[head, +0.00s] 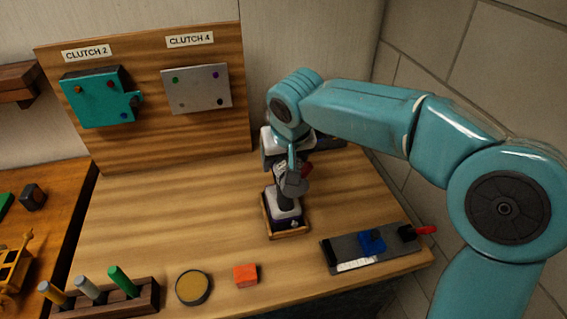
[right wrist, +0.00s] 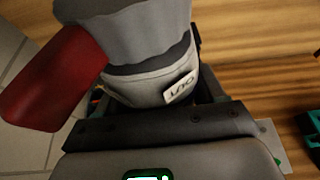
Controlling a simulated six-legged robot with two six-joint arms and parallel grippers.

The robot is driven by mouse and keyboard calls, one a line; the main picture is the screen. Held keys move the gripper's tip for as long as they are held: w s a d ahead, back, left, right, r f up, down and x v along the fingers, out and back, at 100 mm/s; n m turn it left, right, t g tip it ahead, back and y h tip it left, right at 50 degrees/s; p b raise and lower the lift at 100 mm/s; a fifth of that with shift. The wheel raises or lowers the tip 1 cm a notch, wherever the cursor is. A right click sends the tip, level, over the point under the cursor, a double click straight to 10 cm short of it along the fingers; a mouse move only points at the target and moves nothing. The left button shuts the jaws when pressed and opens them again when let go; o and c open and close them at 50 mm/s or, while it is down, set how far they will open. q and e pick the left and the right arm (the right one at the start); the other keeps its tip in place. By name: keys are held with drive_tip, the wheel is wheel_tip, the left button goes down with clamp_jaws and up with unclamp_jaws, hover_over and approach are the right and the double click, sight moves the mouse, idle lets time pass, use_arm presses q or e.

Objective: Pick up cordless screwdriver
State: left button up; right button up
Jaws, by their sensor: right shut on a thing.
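The cordless screwdriver (head: 284,211) stands upright, its wide base in a small wooden holder (head: 289,234) on the workbench. Its upper body is partly hidden behind my right arm. My right gripper (head: 291,178) is shut on its grip, above the base. In the right wrist view the grey screwdriver body (right wrist: 145,45) fills the space in front of the jaws, with a label reading OUT and a red part (right wrist: 52,75) at its left. I cannot tell whether the base is clear of the holder. My left gripper is not in view.
A grey fixture (head: 345,253) with a blue block and red-tipped part lies front right. An orange block (head: 246,274), round tin (head: 193,287) and peg rack (head: 140,301) line the front edge. A clutch board (head: 140,150) stands behind. The bench's left middle is clear.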

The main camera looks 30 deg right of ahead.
wheel_tip(320, 180, up, 24)
drive_tip(key=p, duration=0.8)
drive_tip(key=shift+r+p, duration=0.15)
drive_tip(key=shift+p, duration=0.25)
drive_tip(key=shift+w, duration=0.1)
